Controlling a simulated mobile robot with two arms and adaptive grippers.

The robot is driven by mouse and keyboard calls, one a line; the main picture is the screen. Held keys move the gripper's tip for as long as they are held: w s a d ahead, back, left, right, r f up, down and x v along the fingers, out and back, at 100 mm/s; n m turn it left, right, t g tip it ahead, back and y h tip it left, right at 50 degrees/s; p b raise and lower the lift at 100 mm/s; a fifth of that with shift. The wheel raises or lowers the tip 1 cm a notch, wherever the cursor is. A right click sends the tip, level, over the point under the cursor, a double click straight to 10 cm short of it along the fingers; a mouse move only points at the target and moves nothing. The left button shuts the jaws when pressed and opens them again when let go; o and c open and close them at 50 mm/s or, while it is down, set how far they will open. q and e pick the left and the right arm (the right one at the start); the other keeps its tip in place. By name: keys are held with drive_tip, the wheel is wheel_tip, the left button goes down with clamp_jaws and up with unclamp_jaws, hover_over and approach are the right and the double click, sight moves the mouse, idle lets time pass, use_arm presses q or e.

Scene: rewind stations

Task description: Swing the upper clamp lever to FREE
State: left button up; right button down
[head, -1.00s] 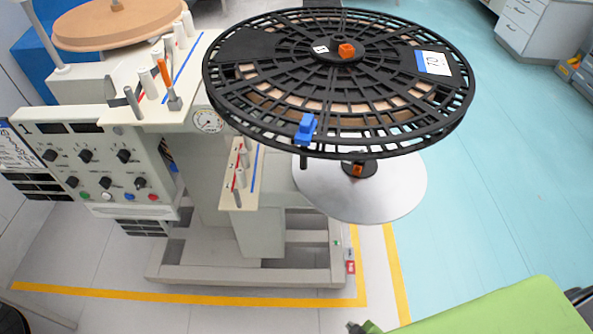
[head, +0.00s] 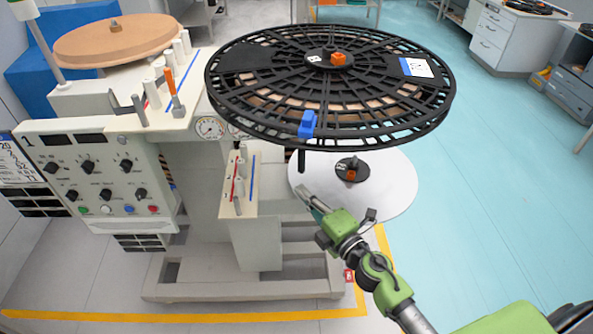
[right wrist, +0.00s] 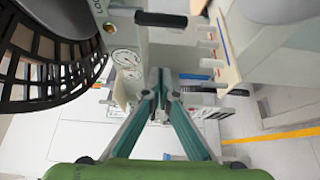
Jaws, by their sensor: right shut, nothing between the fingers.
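The upper reel (head: 250,100), large and black, lies flat in the head view. On its hub is a small orange block (head: 338,58), seemingly the upper clamp lever. No FREE mark is readable there. A blue clip (head: 307,124) sits on the reel's near rim. My right gripper (head: 308,196) is shut and empty, below the reel's near edge and apart from the hub. Its fingers also meet in the right wrist view (right wrist: 160,82), with the reel's edge (right wrist: 38,62) at left. My left gripper is not in view.
A pale disc (head: 395,185) with a second orange-capped hub (head: 351,174) lies below the reel. Left stand a control panel (head: 95,180), a pegged deck with an orange handle (head: 170,75), and a lower pegged shelf (head: 238,185). The blue-green floor at right is open.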

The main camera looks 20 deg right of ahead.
sight(302, 161)
drive_tip(key=w+d, duration=0.1)
drive_tip(key=w, duration=0.8)
drive_tip(key=shift+w+d+p, duration=0.2)
drive_tip(key=shift+d+p, duration=0.05)
drive_tip(key=shift+p, duration=0.05)
drive_tip(key=shift+d, duration=0.1)
